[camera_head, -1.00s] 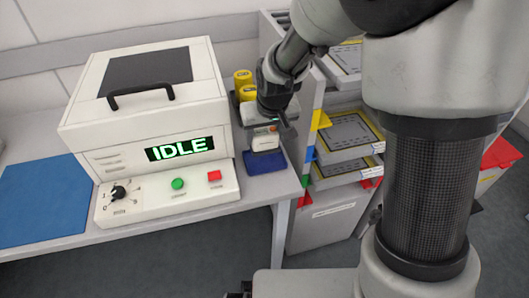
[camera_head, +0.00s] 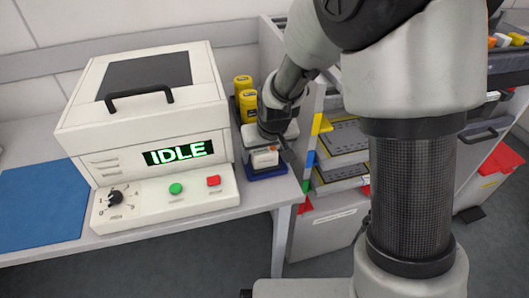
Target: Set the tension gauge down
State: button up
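The tension gauge appears to be the small white device (camera_head: 264,158) near the right front corner of the bench. It is upright, in or just over a blue holder (camera_head: 267,172); I cannot tell whether it rests fully there. My gripper (camera_head: 276,142) points down right at the gauge and appears shut on it. The fingertips are small and partly hidden by the hand.
A white machine (camera_head: 150,110) showing "IDLE" stands left of the gauge, with a blue mat (camera_head: 42,205) further left. Yellow containers (camera_head: 248,103) stand behind my gripper. A trolley rack with trays (camera_head: 340,143) is close on the right.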

jog(key=shift+r, duration=0.1)
jog(key=shift+r, duration=0.3)
jog(key=s+d+r+p, duration=0.1)
jog(key=s+d+r, duration=0.2)
jog(key=r, duration=0.3)
jog(key=s+d+r+m+p, duration=0.1)
jog(key=s+d+r, duration=0.1)
jog(key=s+r, duration=0.35)
jog(key=s+d+r+p, duration=0.1)
jog(key=s+d+r, duration=0.15)
jog(key=r, duration=0.45)
jog(key=s+d+r+m, duration=0.1)
jog(key=s+d+r, duration=0.1)
jog(key=s, duration=0.4)
jog(key=s+d+r+m+t+h, duration=0.1)
jog(key=s+d+r, duration=0.2)
jog(key=s+d, duration=0.2)
jog(key=shift+s, duration=0.5)
